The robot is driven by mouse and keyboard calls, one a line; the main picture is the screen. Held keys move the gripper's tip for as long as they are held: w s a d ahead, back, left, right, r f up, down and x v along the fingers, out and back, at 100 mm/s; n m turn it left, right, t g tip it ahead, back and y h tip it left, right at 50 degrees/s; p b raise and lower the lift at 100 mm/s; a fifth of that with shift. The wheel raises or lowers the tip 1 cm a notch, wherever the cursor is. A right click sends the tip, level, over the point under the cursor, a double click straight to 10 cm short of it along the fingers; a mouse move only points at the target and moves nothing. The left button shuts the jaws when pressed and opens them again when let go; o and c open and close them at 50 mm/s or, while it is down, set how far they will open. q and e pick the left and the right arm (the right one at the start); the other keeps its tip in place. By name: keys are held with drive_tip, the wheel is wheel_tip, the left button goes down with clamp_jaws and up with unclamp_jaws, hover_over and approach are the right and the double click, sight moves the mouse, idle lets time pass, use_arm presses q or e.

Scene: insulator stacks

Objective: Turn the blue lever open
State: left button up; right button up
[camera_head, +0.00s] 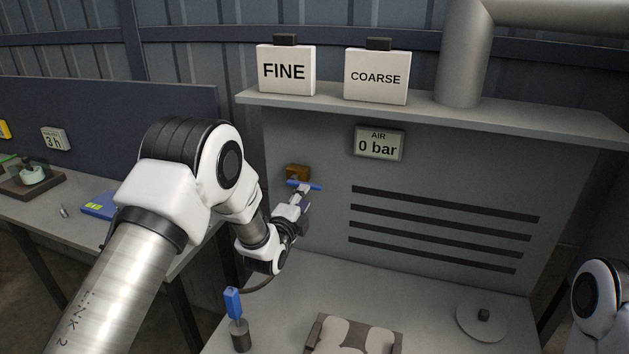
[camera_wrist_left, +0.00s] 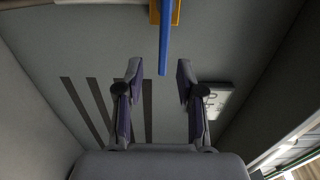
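The blue lever (camera_head: 312,187) sits on a brass-coloured valve body (camera_head: 297,172) on the grey back panel. It points sideways to the right in the head view. My left gripper (camera_head: 304,190) is at the lever, partly hiding it. In the left wrist view, the lever (camera_wrist_left: 165,38) comes down from the top edge and its end shows between the two open fingertips (camera_wrist_left: 159,70). There is a gap on each side of it, and I cannot tell the depth. My right gripper is out of view; only part of the right arm shows at the right edge.
An air display (camera_head: 379,143) reads 0 bar. A shelf (camera_head: 520,117) above carries the FINE box (camera_head: 286,71) and COARSE box (camera_head: 376,78). A blue-handled tool (camera_head: 233,303) stands on the bench, beside a grey fixture (camera_head: 322,325). A round plate (camera_head: 482,322) lies right.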

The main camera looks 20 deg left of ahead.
sight(310, 184)
use_arm(q)
drive_tip(key=w+p, duration=0.2)
drive_tip(key=w, duration=0.4)
drive_tip(key=shift+w+d, duration=0.1)
drive_tip(key=shift+w, duration=0.1)
drive_tip(key=shift+s+r, duration=0.25)
drive_tip(key=shift+s, duration=0.05)
clamp_jaws()
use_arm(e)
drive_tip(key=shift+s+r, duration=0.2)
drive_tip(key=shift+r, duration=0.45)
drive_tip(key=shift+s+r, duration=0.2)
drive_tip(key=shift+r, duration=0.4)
